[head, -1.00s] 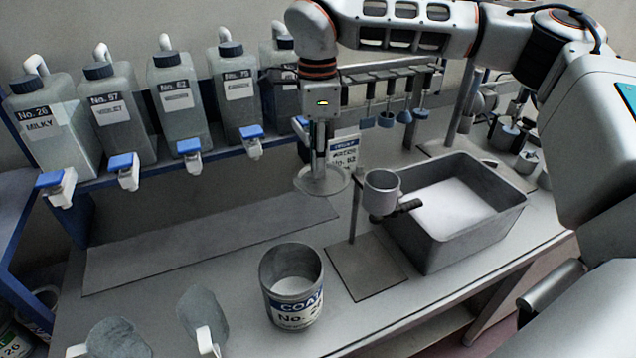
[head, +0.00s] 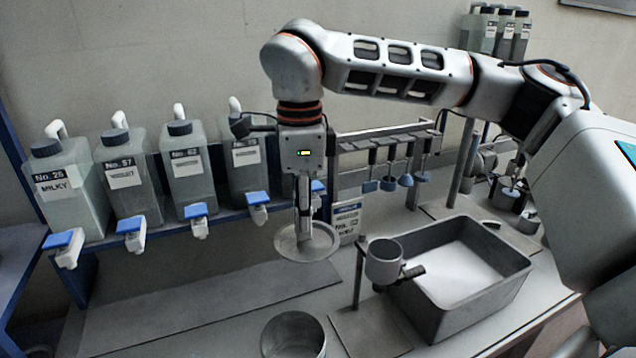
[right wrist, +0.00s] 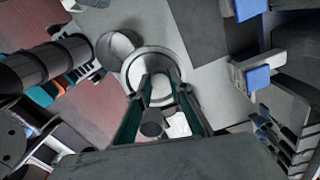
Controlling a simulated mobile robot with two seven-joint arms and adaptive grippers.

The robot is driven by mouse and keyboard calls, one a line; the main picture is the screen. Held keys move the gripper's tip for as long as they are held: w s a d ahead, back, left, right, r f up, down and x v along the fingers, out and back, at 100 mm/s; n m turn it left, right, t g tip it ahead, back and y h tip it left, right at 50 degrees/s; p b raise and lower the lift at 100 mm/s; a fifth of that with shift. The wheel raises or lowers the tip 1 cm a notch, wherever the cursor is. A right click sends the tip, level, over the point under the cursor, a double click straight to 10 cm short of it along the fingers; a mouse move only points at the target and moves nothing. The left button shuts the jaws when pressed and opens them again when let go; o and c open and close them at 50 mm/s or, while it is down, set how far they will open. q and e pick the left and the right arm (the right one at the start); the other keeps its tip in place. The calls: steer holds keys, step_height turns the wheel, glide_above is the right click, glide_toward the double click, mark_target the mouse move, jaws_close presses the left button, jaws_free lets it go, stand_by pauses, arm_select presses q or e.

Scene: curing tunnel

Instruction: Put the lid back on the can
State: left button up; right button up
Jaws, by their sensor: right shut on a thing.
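The lid (head: 291,251) is a round grey disc with an upright grip. My right gripper (head: 305,225) is shut on that grip and holds the lid roughly level above the bench. The lid also shows in the right wrist view (right wrist: 137,71), below my fingers. The open can (head: 293,338) is a grey cylinder at the bottom edge of the head view, nearer to me than the lid; its lower part is cut off. In the right wrist view the can (right wrist: 113,44) appears partly behind the lid, so the lid is beside it, not over it. My left gripper is not in view.
A grey cup on a stand (head: 383,265) and a deep grey tray (head: 440,320) with pale contents stand to the right. Several jugs with blue taps (head: 196,215) line the shelf behind and left. The bench's left part (head: 190,310) is clear.

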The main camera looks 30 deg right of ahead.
steer(key=s+a+f, duration=0.4)
steer(key=s+a, duration=0.3)
steer(key=s, duration=0.2)
step_height(320, 180, down, 6)
steer(key=b, duration=0.3)
steer(key=shift+w+d+f, duration=0.15)
steer(key=shift+w, duration=0.1)
steer(key=shift+b, duration=0.3)
stand_by(1.2)
steer(key=shift+f+b, duration=0.15)
steer(key=shift+b, duration=0.15)
stand_by(1.0)
steer(key=o, duration=1.5)
steer(key=shift+o, duration=0.2)
